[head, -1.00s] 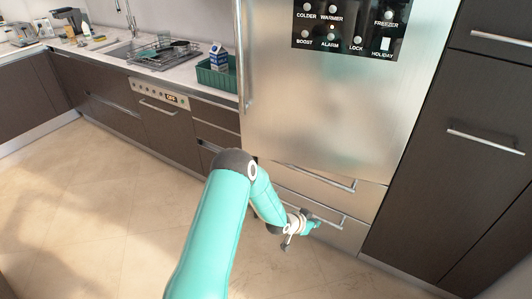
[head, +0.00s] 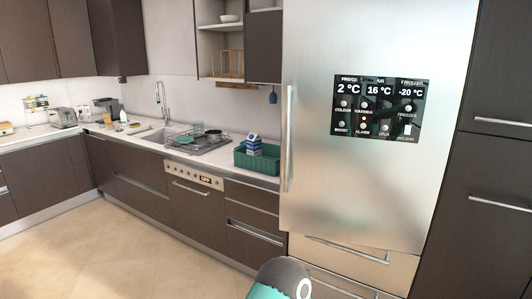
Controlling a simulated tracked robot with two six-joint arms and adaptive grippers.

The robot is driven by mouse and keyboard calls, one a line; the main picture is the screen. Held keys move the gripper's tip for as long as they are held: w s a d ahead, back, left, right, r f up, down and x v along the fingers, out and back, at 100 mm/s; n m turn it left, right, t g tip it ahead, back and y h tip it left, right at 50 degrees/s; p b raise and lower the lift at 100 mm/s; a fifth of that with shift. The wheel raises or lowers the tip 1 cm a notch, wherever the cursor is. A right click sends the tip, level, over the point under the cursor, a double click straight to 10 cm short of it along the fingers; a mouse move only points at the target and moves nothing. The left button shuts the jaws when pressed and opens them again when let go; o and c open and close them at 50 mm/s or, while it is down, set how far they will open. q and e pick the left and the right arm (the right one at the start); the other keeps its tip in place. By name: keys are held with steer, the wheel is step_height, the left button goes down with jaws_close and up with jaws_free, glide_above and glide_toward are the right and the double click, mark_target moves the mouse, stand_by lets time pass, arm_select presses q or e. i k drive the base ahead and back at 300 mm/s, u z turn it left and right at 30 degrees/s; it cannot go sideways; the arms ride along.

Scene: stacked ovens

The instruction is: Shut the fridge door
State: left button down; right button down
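The steel fridge door (head: 355,180) stands in the right half of the head view. It looks shut, with no gap visible along its edges. Its long vertical handle (head: 290,140) is on its left side, and a black control panel (head: 382,106) with temperature readouts is on its front. Only a dark and teal joint of one of my arms shows at the bottom edge, below and in front of the fridge. Both my grippers are out of view.
Steel drawers (head: 345,250) with bar handles are below the door. A tall dark cabinet (head: 490,170) stands to the right. To the left, a counter holds a green crate (head: 257,160), a carton (head: 253,143) and a dish rack (head: 205,140). The floor (head: 150,255) at left is clear.

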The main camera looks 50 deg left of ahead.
mark_target(371, 187)
steer(key=k, duration=0.5)
steer(key=u, duration=0.6)
steer(key=i, duration=1.25)
steer(key=u, duration=0.45)
steer(key=i, duration=1.05)
steer(key=z, duration=0.3)
